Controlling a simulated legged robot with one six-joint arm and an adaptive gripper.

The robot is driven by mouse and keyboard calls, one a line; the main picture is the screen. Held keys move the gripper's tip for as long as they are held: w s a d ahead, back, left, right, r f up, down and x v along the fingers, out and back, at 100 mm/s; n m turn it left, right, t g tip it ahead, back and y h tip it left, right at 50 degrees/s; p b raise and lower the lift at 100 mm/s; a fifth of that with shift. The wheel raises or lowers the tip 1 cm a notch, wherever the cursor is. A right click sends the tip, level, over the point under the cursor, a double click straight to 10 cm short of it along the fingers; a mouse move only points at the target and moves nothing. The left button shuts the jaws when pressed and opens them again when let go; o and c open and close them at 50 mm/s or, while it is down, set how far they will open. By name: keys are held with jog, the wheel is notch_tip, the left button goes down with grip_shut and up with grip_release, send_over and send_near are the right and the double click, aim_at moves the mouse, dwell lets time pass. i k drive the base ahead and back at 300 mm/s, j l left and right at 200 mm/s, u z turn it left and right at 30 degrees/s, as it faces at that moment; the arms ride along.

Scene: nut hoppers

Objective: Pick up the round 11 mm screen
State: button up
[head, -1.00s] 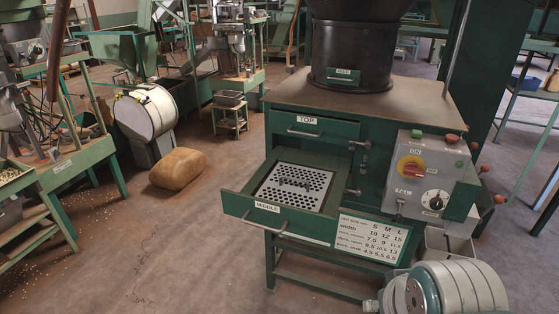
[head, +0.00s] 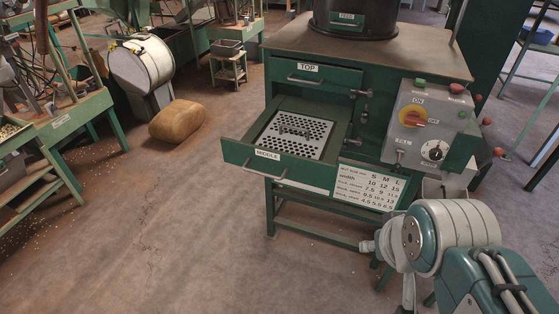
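A metal screen (head: 296,136) with round holes lies in the pulled-out drawer labelled MIDDLE (head: 250,163) of the green machine. It seems to lie flat, with a small dark handle-like part across its middle. No size mark on it is legible. My arm (head: 455,238) is at the lower right, to the right of and nearer than the drawer. My gripper's fingers do not show in the head view. Nothing of mine touches the screen.
A shut drawer labelled TOP (head: 310,79) is above the open one. A control box (head: 425,125) with knobs and a size chart (head: 369,186) are to the right. A brown sack (head: 178,121) lies on the floor. The floor left of the machine is mostly clear.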

aim_at(307, 137)
jog(key=i+j+u, duration=0.25)
jog(key=i, duration=0.2)
jog(key=i+j+u, duration=0.2)
jog(key=i, duration=0.25)
